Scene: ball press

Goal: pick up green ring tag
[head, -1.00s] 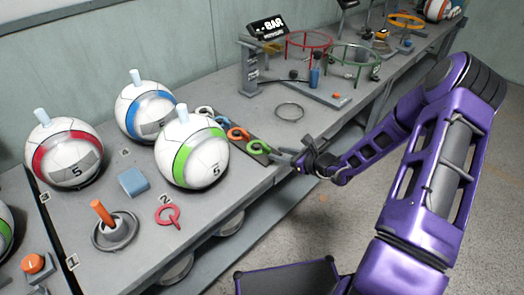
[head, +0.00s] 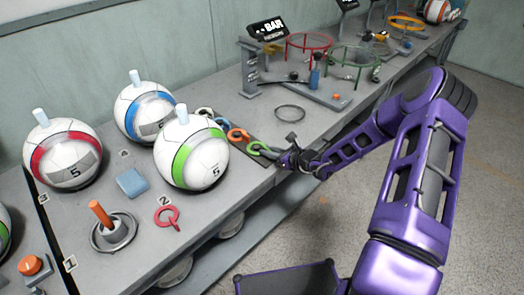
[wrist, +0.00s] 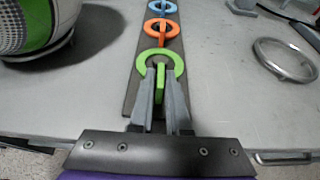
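The green ring tag (head: 258,148) lies at the near end of a row of ring tags on a dark strip along the bench's front edge. In the wrist view the green ring tag (wrist: 177,61) is straight ahead, its tab pointing toward me. My gripper (head: 276,156) reaches it from the right, low over the bench edge. In the wrist view, my gripper's (wrist: 160,88) two grey fingers stand on either side of the tab, close together, and appear shut on it. The ring still appears in line with the strip; any lift cannot be told.
An orange ring tag (wrist: 162,31) and a blue one (wrist: 163,7) lie just beyond on the strip (wrist: 131,95). A green-banded ball (head: 190,153) stands close on the left. A metal ring (head: 290,113) lies on the right. The bench between is clear.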

